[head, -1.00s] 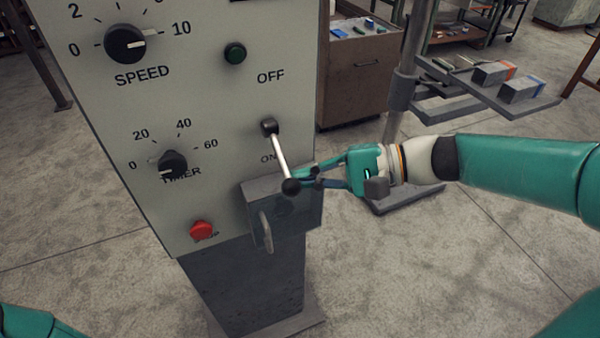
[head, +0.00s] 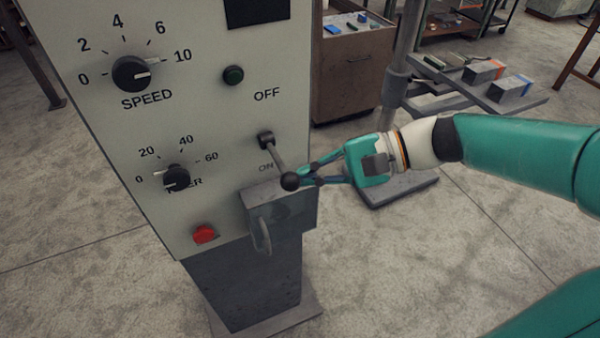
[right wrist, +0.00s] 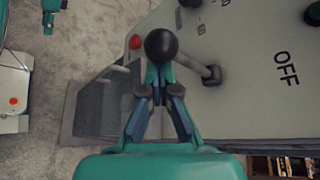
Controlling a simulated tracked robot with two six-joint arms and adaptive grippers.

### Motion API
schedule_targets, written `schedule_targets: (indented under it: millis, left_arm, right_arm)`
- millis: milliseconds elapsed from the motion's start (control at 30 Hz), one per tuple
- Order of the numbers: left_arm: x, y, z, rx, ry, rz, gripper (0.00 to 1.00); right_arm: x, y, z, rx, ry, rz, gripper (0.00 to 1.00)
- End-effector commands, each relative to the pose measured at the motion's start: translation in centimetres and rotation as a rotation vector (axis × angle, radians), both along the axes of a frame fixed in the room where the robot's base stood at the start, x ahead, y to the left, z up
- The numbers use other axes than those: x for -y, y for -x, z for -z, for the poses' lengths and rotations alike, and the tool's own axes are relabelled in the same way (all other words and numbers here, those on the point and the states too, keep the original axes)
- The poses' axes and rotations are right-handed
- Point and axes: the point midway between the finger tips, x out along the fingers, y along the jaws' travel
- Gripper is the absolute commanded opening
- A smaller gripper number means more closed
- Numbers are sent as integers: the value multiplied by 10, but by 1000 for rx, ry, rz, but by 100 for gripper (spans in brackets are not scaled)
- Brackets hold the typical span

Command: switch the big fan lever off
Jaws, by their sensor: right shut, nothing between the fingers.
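The fan lever (head: 276,158) is a metal rod with a black ball knob (head: 289,181), on the panel between the labels OFF above and ON below. It slants down toward ON and stands out from the panel. My right gripper (head: 299,178) is shut, with its fingertips right at the knob, from the right side in the head view. In the right wrist view the knob (right wrist: 161,45) covers the fingertips, and the rod runs right to its pivot (right wrist: 211,75). Whether the tips touch the knob or sit just below it is hard to tell.
The grey control panel (head: 200,125) carries a SPEED dial (head: 131,73), a timer dial (head: 176,178), a green button (head: 233,75) and a red button (head: 204,234). A grey box with a handle (head: 262,236) juts out below the lever.

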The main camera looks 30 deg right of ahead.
Motion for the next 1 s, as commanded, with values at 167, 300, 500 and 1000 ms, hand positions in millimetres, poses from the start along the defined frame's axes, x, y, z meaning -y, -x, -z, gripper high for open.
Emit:
schedule_targets:
  millis: [167, 300, 500, 1000]
  left_arm:
    - [0, 0, -5, 0, 0, 0, 40]
    - [0, 0, -8, 0, 0, 0, 40]
    - [0, 0, -12, 0, 0, 0, 40]
    - [0, 0, -14, 0, 0, 0, 40]
  right_arm:
    - [-1, 1, -19, 6, -1, -3, 0]
    - [-1, 0, -29, 5, -2, -3, 0]
    - [0, -3, -39, 5, -2, -3, 0]
    - [1, -5, -48, 6, -5, -1, 0]
